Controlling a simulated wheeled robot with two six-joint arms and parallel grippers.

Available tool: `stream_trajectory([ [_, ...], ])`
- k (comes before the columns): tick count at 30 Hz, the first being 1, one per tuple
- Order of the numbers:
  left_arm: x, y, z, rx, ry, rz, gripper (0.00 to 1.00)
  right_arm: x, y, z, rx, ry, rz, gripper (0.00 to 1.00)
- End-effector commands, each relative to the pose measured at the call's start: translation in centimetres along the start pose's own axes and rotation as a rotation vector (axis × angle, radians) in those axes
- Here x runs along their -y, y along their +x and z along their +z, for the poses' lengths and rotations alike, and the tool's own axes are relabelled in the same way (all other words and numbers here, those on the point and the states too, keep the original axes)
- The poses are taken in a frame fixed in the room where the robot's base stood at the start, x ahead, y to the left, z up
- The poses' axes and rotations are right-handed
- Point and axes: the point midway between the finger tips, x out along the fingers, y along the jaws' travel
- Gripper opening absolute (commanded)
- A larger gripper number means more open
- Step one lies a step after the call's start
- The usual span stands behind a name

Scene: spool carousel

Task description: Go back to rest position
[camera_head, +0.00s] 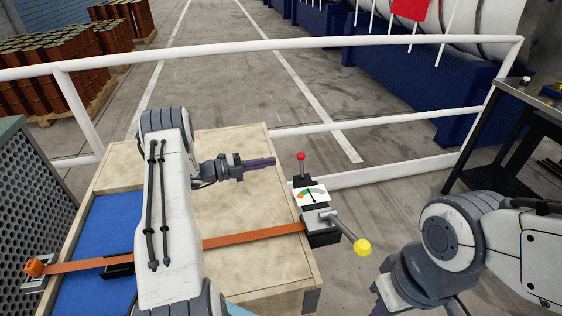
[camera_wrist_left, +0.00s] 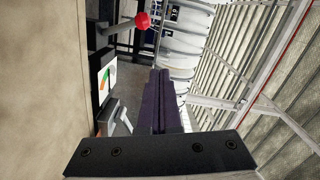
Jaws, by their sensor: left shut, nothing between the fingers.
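My left gripper (camera_head: 268,162) is shut and empty. It is held above the right part of the wooden crate top (camera_head: 240,200) and points right, toward the device with the gauge (camera_head: 312,196). Its dark purple fingers also show closed together in the left wrist view (camera_wrist_left: 160,100). My right arm comes in at the lower right of the head view. Its gripper (camera_head: 384,300) is cut by the bottom edge, with only part of a purple finger showing, so its opening cannot be made out.
The device carries a red-knobbed lever (camera_head: 301,157) and a yellow-knobbed lever (camera_head: 361,246). An orange strap (camera_head: 250,236) runs from it across the crate and blue mat (camera_head: 92,222). A white railing (camera_head: 300,131) stands behind; a dark table (camera_head: 545,98) is at right.

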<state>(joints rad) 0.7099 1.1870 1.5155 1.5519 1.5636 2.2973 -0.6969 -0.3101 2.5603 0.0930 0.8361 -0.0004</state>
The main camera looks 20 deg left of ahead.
Motion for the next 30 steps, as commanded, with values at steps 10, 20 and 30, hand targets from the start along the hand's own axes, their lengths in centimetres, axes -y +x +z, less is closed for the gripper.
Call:
stream_trajectory([
  [10, 0.1, -1.1, -0.1, -0.001, 0.0, 0.0, 0.0, 0.0, 0.1, 0.0, 0.0, 0.0, 0.0, 0.0],
  [20, 0.1, -1.0, -0.1, -0.002, 0.001, 0.001, 0.0, 0.0, 0.1, 0.0, 0.0, 0.0, 0.0, 0.0],
  [30, 2.1, 7.9, -11.7, -0.375, 0.482, 0.246, 0.0, 0.1, -0.8, -0.1, 0.0, 0.0, 0.0, 0.0],
])
